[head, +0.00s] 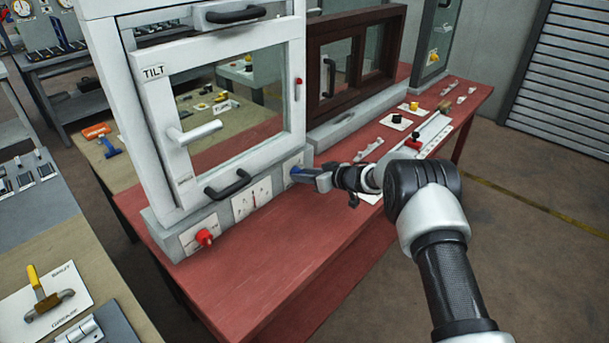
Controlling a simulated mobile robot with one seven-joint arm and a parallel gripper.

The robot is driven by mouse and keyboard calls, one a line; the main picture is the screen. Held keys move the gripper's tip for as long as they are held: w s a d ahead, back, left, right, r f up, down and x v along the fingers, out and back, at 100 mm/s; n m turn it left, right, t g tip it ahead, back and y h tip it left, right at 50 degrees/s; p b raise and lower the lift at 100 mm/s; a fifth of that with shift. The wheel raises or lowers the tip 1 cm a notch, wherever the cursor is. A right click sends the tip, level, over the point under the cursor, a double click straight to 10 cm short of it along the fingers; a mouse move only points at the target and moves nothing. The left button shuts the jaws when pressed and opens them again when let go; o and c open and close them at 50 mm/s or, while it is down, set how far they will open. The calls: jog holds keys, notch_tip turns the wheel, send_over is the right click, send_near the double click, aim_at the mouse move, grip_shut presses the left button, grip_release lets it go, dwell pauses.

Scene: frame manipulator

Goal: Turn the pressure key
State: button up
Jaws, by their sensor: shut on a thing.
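A white window frame (160,110) labelled TILT stands on the red table. Its grey base carries several small white panels. The rightmost panel (290,163) has a small blue part on it, which I take to be the pressure key (296,170). My gripper (304,173) reaches in from the right, level with this panel, and is shut on the blue key. The fingers hide part of the key and panel, so the key's exact angle cannot be told. No label on that panel is readable.
A red knob (204,237) and a panel with small marks (250,197) sit left on the same base. A black handle (228,184) juts out just above. A brown window (350,62) stands behind. The red table's front (250,282) is clear.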

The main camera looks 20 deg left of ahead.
jog(key=o, duration=1)
jog(key=shift+d+r, duration=0.2)
jog(key=shift+d, duration=0.1)
jog(key=v, duration=1.6)
jog(key=shift+s+d+r, duration=0.15)
jog(key=shift+s+d, duration=0.1)
jog(key=shift+d, duration=0.05)
